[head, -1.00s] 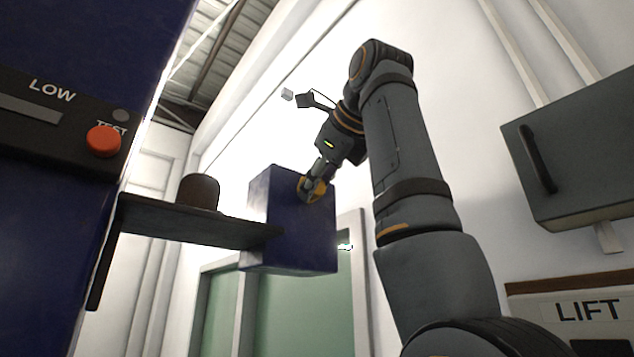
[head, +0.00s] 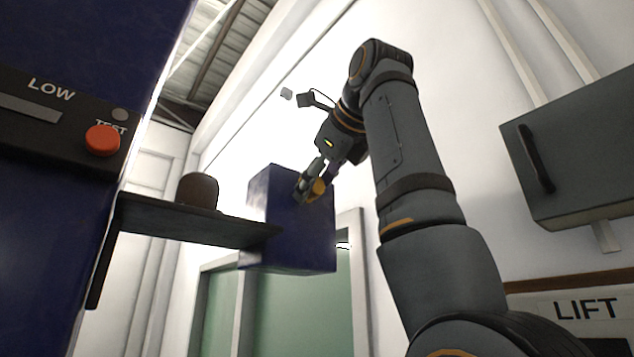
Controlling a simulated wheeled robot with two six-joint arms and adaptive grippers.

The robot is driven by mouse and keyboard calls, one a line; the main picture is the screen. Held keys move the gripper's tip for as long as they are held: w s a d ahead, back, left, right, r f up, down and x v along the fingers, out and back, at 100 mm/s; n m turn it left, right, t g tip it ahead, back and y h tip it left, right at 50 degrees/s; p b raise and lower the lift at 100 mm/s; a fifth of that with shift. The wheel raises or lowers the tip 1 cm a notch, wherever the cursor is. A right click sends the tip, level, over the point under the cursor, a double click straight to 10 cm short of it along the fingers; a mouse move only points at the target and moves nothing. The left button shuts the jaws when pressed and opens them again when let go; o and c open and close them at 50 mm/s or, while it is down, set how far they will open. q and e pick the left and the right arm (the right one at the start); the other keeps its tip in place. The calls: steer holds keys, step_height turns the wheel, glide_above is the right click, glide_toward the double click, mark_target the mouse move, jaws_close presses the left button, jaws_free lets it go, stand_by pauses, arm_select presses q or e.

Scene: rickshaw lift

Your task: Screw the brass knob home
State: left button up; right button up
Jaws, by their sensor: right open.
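The brass knob (head: 318,187) shows as a small yellow-gold shape at the right-hand face of a dark blue box (head: 287,238). My right gripper (head: 313,184) reaches down to it from the upper right. Its fingers are open, one to the left of the knob and the other partly hidden towards the right. The knob lies at the fingertips, and I cannot tell whether they touch it. The knob's thread and how far it sits in are hidden. My left gripper is out of view.
A dark shelf (head: 190,228) with a brown rounded object (head: 198,191) juts out left of the box. A blue panel with a red button (head: 102,140) is at the left. A grey cabinet (head: 585,150) hangs at the right, above a LIFT sign (head: 586,308).

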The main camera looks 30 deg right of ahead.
steer(key=v, duration=0.7)
steer(key=shift+s, duration=0.15)
steer(key=shift+s, duration=0.1)
